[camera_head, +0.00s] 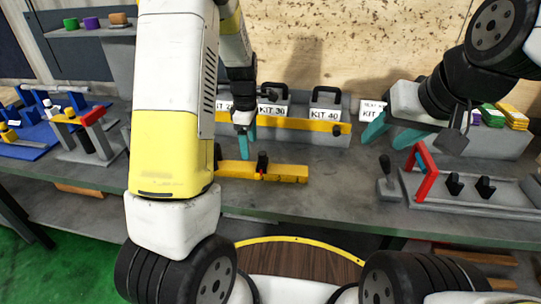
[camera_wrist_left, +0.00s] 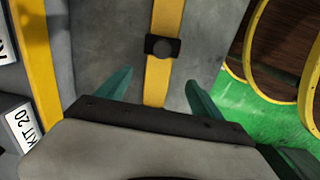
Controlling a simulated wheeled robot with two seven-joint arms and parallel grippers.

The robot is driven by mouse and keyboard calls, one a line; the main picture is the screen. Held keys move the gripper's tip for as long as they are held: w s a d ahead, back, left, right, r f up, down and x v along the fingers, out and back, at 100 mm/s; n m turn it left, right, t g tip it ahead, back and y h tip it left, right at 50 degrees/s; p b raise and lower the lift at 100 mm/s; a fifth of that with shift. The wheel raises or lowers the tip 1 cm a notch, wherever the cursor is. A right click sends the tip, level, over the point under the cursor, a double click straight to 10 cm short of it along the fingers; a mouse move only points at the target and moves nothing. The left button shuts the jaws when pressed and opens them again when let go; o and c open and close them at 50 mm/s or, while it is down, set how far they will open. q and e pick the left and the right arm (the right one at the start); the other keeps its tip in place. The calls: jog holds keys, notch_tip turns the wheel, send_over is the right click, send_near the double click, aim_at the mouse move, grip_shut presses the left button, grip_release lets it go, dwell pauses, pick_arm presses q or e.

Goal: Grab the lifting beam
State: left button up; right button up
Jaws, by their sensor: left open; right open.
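The lifting beam, which I take to be the yellow bar (camera_head: 284,174), lies on the grey table near its front edge. A dark upright knob stands at its middle. In the left wrist view the yellow bar (camera_wrist_left: 160,78) runs between the teal fingers, with a black round fitting on it. My left gripper (camera_head: 245,141) is above and behind the bar in the head view, pointing down, open and empty. Its fingertips (camera_wrist_left: 158,92) are apart on either side of the bar's line and do not visibly touch it. My right gripper (camera_head: 393,131) is open and empty, over the table at right.
Kit boxes (camera_head: 325,100) with black handles stand behind a yellow rail (camera_head: 305,124). A grey fixture with a red frame (camera_head: 424,172) stands at right. Blue and grey fixtures (camera_head: 40,140) stand at left.

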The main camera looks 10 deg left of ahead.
aim_at(252, 167)
pick_arm(q)
jog(key=shift+w+d+f+n, duration=0.1)
jog(key=shift+w+f+n, duration=0.1)
jog(key=shift+f, duration=0.35)
jog(key=shift+w+d+f+n, duration=0.1)
jog(key=shift+f+n, duration=0.1)
jog(key=shift+f, duration=0.35)
notch_tip(252, 167, down, 7)
jog(key=shift+s+f, duration=0.1)
jog(key=shift+f, duration=0.1)
grip_shut()
